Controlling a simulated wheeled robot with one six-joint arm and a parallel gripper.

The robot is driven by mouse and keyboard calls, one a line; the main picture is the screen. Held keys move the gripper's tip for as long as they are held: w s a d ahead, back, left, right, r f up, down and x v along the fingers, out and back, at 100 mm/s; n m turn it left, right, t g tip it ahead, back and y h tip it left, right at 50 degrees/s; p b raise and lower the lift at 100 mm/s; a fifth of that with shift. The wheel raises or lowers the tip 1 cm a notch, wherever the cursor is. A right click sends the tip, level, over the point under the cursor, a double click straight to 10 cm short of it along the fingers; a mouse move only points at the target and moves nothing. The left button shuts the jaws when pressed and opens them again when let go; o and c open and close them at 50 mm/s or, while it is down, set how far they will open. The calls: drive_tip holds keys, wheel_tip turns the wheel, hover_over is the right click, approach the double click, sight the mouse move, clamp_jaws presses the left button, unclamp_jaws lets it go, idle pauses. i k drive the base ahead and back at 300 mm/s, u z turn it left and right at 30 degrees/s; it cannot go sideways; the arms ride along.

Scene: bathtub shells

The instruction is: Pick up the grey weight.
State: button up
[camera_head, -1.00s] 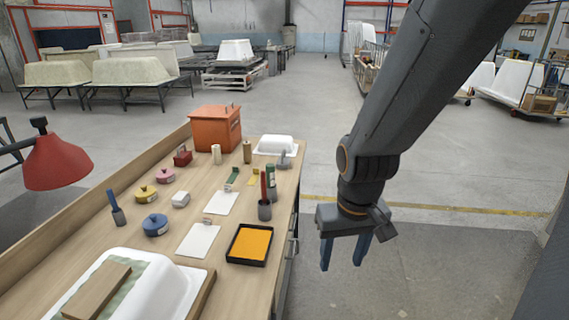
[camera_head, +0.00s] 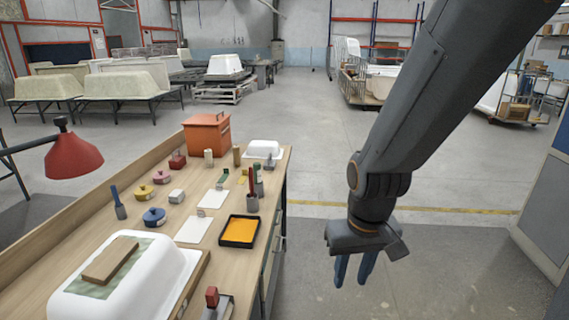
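A small grey piece with a narrow knob on top (camera_head: 270,161) stands at the far right end of the wooden bench, in front of a small white tub shell; it looks like the grey weight, but it is too small to be sure. My gripper (camera_head: 354,270) hangs pointing down to the right of the bench, over the floor. Its two blue fingers are apart with nothing between them. It is well nearer to me than the grey piece and not touching anything.
The bench (camera_head: 60,232) carries an orange box (camera_head: 206,134), an orange-filled black tray (camera_head: 240,231), a large white tub shell (camera_head: 150,292), a grey cup with a red handle (camera_head: 252,202), and several small tins and tools. A red lamp (camera_head: 73,160) overhangs the left. Floor right of the bench is clear.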

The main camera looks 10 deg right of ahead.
sight(269, 165)
drive_tip(key=z, duration=0.75)
drive_tip(key=i, duration=1.25)
drive_tip(key=z, duration=0.35)
drive_tip(key=i, duration=1)
drive_tip(key=u, duration=1.2)
drive_tip(key=i, duration=0.75)
drive_tip(key=u, duration=0.7)
